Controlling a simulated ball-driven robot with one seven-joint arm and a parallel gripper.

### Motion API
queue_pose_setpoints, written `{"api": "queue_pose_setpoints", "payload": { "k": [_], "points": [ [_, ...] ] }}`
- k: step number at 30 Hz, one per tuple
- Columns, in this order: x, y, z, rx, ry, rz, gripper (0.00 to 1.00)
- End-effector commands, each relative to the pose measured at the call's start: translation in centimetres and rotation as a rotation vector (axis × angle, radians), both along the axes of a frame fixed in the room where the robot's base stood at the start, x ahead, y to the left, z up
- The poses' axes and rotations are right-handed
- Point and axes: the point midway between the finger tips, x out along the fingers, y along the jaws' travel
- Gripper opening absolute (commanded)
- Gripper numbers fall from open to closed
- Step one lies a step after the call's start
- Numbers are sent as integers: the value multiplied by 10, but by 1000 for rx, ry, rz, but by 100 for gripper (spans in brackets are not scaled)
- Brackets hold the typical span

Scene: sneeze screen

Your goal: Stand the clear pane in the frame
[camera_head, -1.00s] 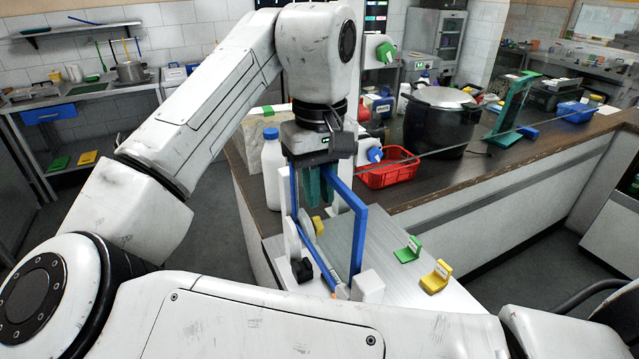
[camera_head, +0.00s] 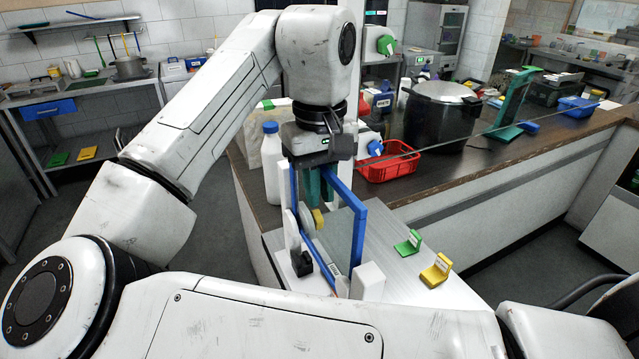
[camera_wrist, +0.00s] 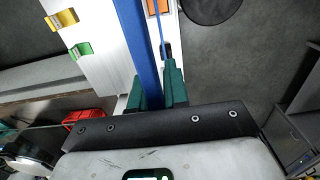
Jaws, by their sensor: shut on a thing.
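The clear pane with a blue rim (camera_head: 358,240) stands upright on edge over the light metal counter (camera_head: 395,275). My gripper (camera_head: 318,185) is above it with green fingers pointing down, shut on its upper edge. In the wrist view the blue rim (camera_wrist: 147,50) runs up between the green fingers (camera_wrist: 162,92). White parts of the frame show beside the pane: a block (camera_head: 368,283) at its near right corner and an upright (camera_head: 291,232) at its left. A yellow knob (camera_head: 318,219) and a black knob (camera_head: 302,263) sit there. I cannot tell whether the pane's lower edge is seated.
A green holder (camera_head: 408,243) and a yellow holder (camera_head: 436,271) stand right of the pane. A white bottle (camera_head: 271,165), a red basket (camera_head: 388,165) and a black pot (camera_head: 440,120) stand on the counter behind. The counter's right part is mostly clear.

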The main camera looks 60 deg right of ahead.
Motion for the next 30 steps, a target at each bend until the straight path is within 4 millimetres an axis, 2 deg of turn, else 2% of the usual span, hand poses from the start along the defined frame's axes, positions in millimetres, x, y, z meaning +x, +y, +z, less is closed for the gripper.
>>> {"api": "queue_pose_setpoints", "payload": {
  "k": [30],
  "points": [
    [0,0,-47,-1,1,0,0]
  ]
}}
